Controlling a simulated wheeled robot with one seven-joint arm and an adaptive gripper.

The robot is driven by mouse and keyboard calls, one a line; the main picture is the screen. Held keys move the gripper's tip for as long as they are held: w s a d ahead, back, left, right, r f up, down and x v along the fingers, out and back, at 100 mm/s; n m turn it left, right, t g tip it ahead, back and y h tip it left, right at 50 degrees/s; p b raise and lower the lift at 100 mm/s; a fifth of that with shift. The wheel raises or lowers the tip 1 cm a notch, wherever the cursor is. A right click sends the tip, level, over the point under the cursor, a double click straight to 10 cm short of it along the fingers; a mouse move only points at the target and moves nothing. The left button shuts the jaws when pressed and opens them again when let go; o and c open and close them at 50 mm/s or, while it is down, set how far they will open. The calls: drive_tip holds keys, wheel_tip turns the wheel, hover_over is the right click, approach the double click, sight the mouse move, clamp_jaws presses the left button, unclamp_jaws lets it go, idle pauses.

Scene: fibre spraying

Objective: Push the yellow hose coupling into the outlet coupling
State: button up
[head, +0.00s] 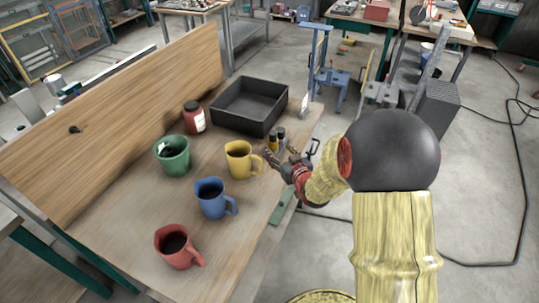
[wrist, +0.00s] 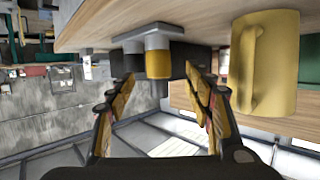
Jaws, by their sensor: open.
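The yellow hose coupling (head: 272,143) is a small dark and yellow piece near the right edge of the wooden table. In the wrist view it shows a yellow band (wrist: 158,65) below a grey section. A second small dark piece (head: 281,134) stands close beside it; I cannot tell for sure whether it is the outlet coupling. My gripper (head: 284,163) is just in front of these pieces at the table's edge. In the wrist view my gripper (wrist: 160,88) is open, its fingers apart to either side of the yellow band. Contact cannot be seen.
A yellow mug (head: 239,160) stands close left of my gripper; it also shows in the wrist view (wrist: 265,65). A black tray (head: 243,122), red jar (head: 194,117), green mug (head: 172,158), blue mug (head: 211,200) and red mug (head: 177,248) stand on the table (head: 120,205).

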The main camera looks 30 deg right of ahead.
sight(275, 147)
drive_tip(key=x, duration=0.2)
drive_tip(key=b+x, duration=0.1)
drive_tip(key=x, duration=0.1)
drive_tip(key=b+x, duration=0.1)
drive_tip(key=x, duration=0.1)
drive_tip(key=shift+w+d+f, duration=0.15)
drive_tip(key=shift+w+f, duration=0.05)
drive_tip(key=shift+f, duration=0.25)
drive_tip(key=shift+w+d+f+b, duration=0.1)
drive_tip(key=shift+w+b, duration=0.2)
drive_tip(key=shift+w, duration=0.3)
drive_tip(key=c, duration=0.3)
clamp_jaws()
